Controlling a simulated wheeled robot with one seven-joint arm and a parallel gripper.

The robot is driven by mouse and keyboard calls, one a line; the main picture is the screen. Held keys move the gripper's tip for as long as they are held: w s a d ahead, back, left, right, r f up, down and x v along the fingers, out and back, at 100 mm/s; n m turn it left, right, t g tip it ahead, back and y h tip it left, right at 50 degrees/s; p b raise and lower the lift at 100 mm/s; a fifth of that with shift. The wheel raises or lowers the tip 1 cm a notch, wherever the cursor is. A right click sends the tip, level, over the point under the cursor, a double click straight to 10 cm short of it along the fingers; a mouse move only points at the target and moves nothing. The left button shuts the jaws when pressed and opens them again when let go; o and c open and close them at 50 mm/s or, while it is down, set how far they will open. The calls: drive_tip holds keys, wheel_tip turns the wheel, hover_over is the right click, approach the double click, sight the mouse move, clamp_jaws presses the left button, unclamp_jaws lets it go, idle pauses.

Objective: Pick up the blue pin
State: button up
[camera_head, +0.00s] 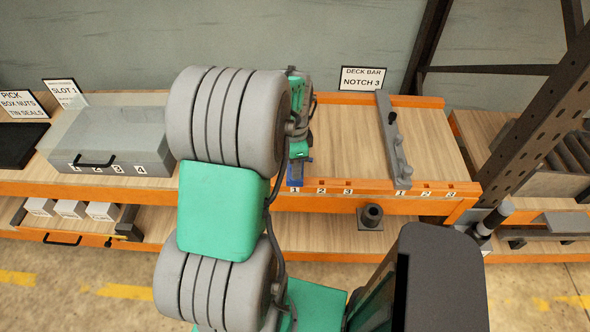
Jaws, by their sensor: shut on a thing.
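The blue pin (295,175) shows as a small blue piece at the front edge of the wooden deck, above the label 1. My gripper (298,158) is over it, pointing down, and is shut on it. My large grey and green arm links stand in front and hide the left side of the gripper and the deck beside it. The fingertips are small here, and I cannot tell whether the pin is clear of the deck.
A grey deck bar (393,140) with knobs lies across the deck to the right, under the "DECK BAR NOTCH 3" sign (362,78). A grey case (112,140) sits at left. A dark upright (540,110) stands at right. A dark round socket (371,216) is on the lower shelf.

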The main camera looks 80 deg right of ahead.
clamp_jaws()
drive_tip(key=shift+r, duration=0.1)
